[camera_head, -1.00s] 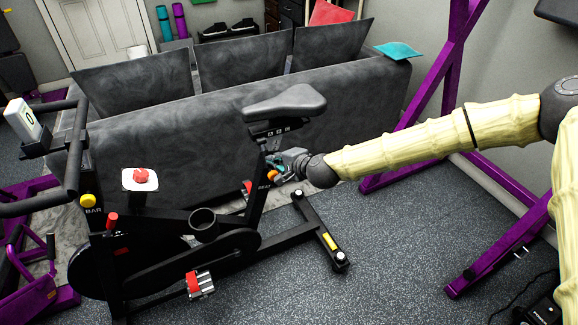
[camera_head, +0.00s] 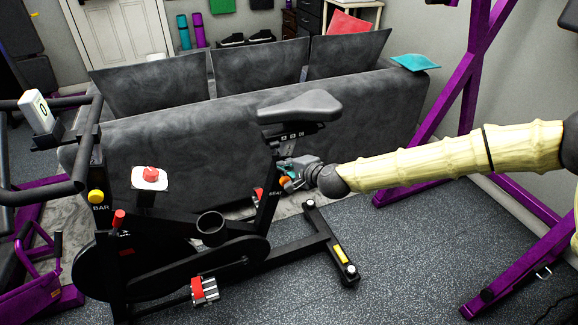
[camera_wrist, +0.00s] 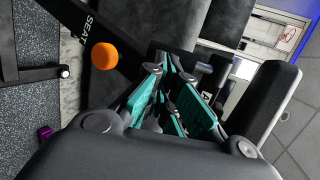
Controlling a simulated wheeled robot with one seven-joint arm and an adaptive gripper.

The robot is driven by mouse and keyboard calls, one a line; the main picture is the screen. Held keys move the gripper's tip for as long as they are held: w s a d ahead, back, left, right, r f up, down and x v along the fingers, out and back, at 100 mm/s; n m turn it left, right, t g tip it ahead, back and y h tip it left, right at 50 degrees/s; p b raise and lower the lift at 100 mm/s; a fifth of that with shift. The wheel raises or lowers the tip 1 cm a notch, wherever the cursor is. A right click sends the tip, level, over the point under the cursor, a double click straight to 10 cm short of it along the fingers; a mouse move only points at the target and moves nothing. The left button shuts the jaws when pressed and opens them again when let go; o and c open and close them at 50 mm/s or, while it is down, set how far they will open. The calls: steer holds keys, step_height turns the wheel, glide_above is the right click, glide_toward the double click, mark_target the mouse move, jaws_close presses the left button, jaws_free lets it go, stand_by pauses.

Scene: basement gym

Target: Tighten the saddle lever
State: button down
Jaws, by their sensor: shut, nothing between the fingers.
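The exercise bike's grey saddle (camera_head: 300,106) sits on a black post. An orange round knob (camera_head: 284,181) is low on the post; in the wrist view the orange knob (camera_wrist: 104,56) is left of my fingers, beside the white SEAT lettering (camera_wrist: 84,28). My gripper (camera_head: 291,181) is close to the post, below the saddle, at the knob's right. In the wrist view my teal-padded gripper (camera_wrist: 172,80) is shut and empty, apart from the orange knob. Dark parts under the saddle lie behind and beside the fingertips; a lever there cannot be told clearly.
A grey sofa (camera_head: 210,130) stands close behind the bike. A purple rack frame (camera_head: 450,95) is at the right. The bike's rear foot bar (camera_head: 330,245) lies on the speckled floor, with free floor to its right.

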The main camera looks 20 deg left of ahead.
stand_by(0.4)
steer(key=d+f+v, duration=0.1)
steer(key=f+v, duration=0.1)
steer(key=v, duration=1.1)
steer(key=shift+s+d+f+p, duration=0.25)
steer(key=shift+s+p, duration=0.05)
steer(key=shift+s, duration=0.3)
steer(key=s+d+f+n+g+h, duration=0.1)
steer(key=s+d+f, duration=0.2)
steer(key=s+f, duration=0.35)
steer(key=s+d+f+n+g+h, duration=0.15)
steer(key=s+f, duration=0.25)
steer(key=f, duration=0.5)
steer(key=s+d+f+n+g+h, duration=0.2)
steer(key=s+d+f+h, duration=0.1)
steer(key=s+d+f, duration=0.7)
steer(key=s+d+f+n+g+h, duration=0.1)
steer(key=s+d+f+g+h, duration=0.1)
steer(key=s+d+f, duration=0.6)
steer(key=s+d+r+n+g+h, duration=0.15)
steer(key=s+d, duration=0.25)
steer(key=d, duration=0.4)
steer(key=s+d+h, duration=0.2)
steer(key=s+d, duration=0.2)
steer(key=d, duration=0.4)
step_height(320, 180, up, 13)
steer(key=p, duration=1.3)
steer(key=shift+a, duration=0.3)
